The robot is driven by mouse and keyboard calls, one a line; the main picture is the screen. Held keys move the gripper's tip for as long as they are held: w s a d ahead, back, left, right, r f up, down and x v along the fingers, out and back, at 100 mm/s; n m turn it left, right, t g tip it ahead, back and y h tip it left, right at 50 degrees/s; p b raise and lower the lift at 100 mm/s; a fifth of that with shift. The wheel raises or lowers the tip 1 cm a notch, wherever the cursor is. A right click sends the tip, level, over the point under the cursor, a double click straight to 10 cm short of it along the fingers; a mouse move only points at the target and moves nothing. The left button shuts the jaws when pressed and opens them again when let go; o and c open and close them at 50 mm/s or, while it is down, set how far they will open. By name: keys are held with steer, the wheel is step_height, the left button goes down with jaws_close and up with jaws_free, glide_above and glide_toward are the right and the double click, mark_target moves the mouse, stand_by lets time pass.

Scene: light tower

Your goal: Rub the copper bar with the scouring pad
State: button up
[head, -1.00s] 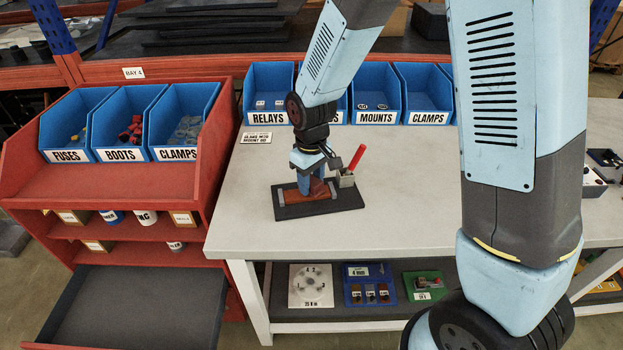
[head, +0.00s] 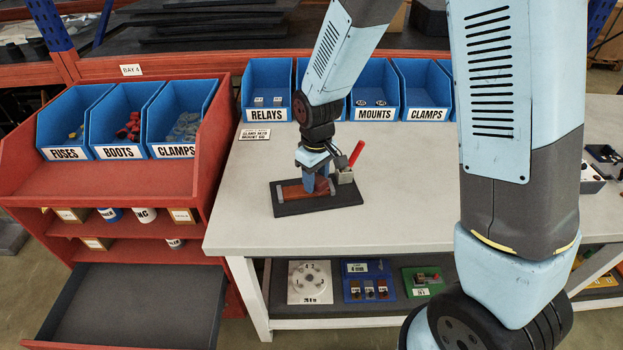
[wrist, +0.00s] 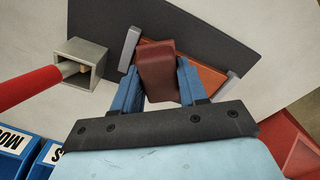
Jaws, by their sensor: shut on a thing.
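The copper bar (wrist: 207,77) lies on a dark board (wrist: 225,30), between two grey end blocks (wrist: 225,88). In the head view the bar (head: 291,191) shows left of my gripper (head: 315,186). My gripper (wrist: 158,82) is shut on the dark red scouring pad (wrist: 156,65), one blue finger on each side. In the wrist view the pad is over the bar's left part, near the left end block, and hides that stretch. The pad's underside is hidden, so I cannot tell whether it touches the bar.
A square metal holder (wrist: 82,62) with a red-handled tool (wrist: 25,86) stands at the board's edge, close to my gripper. Blue bins (head: 268,90) line the table's back. The pale tabletop (head: 410,190) right of the board is clear.

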steer(key=shift+w+d+r, duration=0.1)
steer(key=shift+w+d, duration=0.1)
steer(key=shift+d, duration=0.45)
steer(key=shift+w+d, duration=0.15)
steer(key=shift+d, duration=0.5)
steer(key=shift+a, duration=0.15)
steer(key=shift+s+a+r, duration=0.1)
steer(key=shift+s+a, duration=0.2)
steer(key=shift+a, duration=0.65)
steer(key=shift+s+a+r, duration=0.1)
steer(key=shift+s+a, duration=0.15)
steer(key=shift+a, duration=0.7)
steer(key=shift+f, duration=0.2)
steer(key=shift+w+d+f, duration=0.1)
steer(key=shift+w+d, duration=0.15)
steer(key=shift+d, duration=0.75)
steer(key=shift+w+d+f, duration=0.1)
steer(key=shift+w+d, duration=0.15)
steer(key=shift+d, duration=0.7)
steer(key=shift+r, duration=0.15)
steer(key=shift+a, duration=0.1)
